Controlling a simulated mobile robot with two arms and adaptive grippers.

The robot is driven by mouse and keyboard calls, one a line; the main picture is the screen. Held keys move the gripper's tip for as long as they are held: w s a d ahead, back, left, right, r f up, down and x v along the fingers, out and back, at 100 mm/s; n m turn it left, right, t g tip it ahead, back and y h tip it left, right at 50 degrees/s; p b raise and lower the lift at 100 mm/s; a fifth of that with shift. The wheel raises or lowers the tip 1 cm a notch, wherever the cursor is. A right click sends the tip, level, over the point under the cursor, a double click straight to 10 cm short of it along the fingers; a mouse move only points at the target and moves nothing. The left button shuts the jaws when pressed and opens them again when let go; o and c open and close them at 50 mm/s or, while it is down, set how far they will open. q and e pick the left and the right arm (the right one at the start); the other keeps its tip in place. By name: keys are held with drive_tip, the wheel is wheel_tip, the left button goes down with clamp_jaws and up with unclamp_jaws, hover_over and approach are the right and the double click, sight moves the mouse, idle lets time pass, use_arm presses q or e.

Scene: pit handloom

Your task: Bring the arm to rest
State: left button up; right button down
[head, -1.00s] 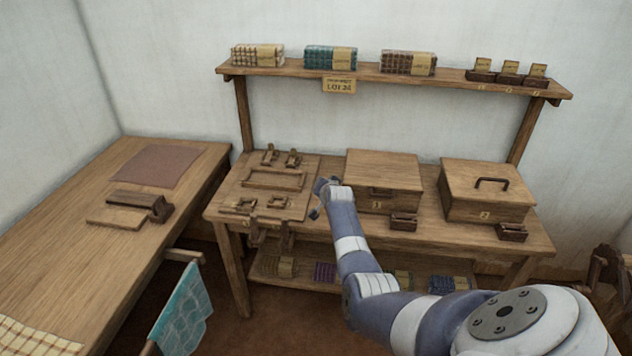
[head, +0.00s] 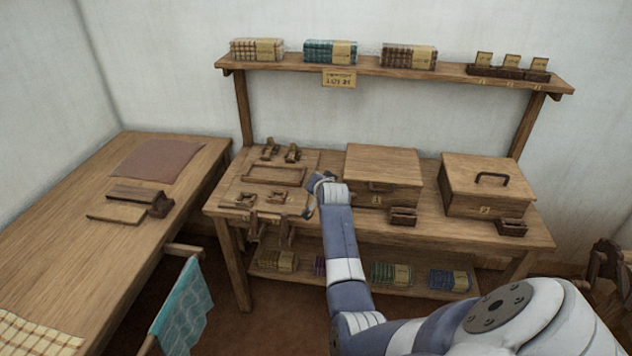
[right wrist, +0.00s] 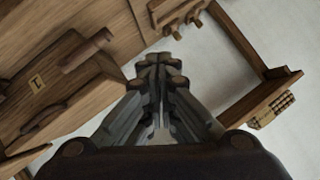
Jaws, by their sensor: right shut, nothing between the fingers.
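My right arm reaches in from the lower right of the head view, over the front of the workbench (head: 340,225). My right gripper (head: 313,190) is over the bench, between the wooden fixture board (head: 235,182) and the box marked 1 (head: 383,164). In the right wrist view the fingers of the right gripper (right wrist: 160,68) come together and are shut, with nothing held. The gripper's tips are small and partly hidden by my wrist in the head view. My left gripper does not show.
A lidded box marked 2 (head: 487,180) stands right on the bench. A shelf (head: 370,67) above holds cloth bundles and small card holders. A side table (head: 70,235) at left bears a brown mat (head: 158,161) and wooden blocks. Teal cloth (head: 182,310) hangs in front.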

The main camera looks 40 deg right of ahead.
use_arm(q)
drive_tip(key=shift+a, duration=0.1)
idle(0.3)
